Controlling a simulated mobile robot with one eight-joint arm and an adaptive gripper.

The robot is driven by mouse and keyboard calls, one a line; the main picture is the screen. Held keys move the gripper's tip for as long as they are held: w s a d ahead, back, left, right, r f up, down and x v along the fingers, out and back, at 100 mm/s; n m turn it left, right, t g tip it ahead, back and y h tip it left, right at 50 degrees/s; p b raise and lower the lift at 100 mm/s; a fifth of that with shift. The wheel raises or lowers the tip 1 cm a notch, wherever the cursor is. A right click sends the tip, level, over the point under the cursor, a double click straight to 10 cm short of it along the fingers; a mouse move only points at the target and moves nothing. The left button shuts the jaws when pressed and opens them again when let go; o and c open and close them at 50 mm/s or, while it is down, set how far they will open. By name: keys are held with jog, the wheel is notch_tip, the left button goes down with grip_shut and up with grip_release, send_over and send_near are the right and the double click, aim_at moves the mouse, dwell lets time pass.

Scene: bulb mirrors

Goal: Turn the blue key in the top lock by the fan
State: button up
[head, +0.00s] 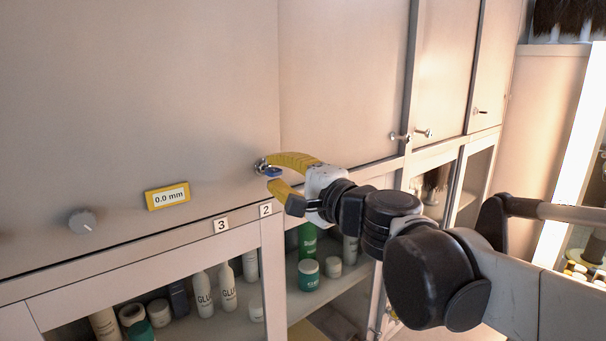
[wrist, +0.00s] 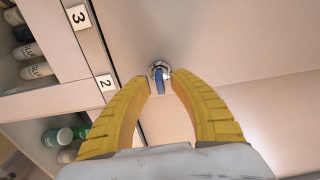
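A blue key (wrist: 160,80) sits in a round silver lock (wrist: 160,67) on the pale cabinet panel. In the head view the lock (head: 261,165) is just above the number 2 label, and a bit of the blue key (head: 273,171) shows between my fingers. My gripper (head: 270,171) has yellow ribbed fingers, spread apart. In the wrist view my gripper (wrist: 162,82) has one fingertip on either side of the key, with gaps visible, so it is not closed on it. No fan is in view.
A grey knob (head: 82,221) and a yellow "0.0 mm" display (head: 167,196) are to the left. Labels 3 (head: 221,225) and 2 (head: 265,210) are below. Open shelves hold bottles (head: 228,287) and jars (head: 308,274). Cabinet door handles (head: 400,137) are to the right.

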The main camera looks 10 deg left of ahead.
jog(key=shift+s, duration=0.1)
grip_shut()
dwell(0.9)
jog(key=n, duration=0.6)
jog(key=shift+n, duration=0.3)
jog(key=n, duration=0.5)
jog(key=shift+r, duration=0.1)
jog(key=n, duration=0.5)
jog(key=shift+n+b, duration=0.35)
jog(key=shift+n, duration=0.05)
jog(key=o, duration=0.6)
grip_release()
jog(key=shift+o, duration=0.2)
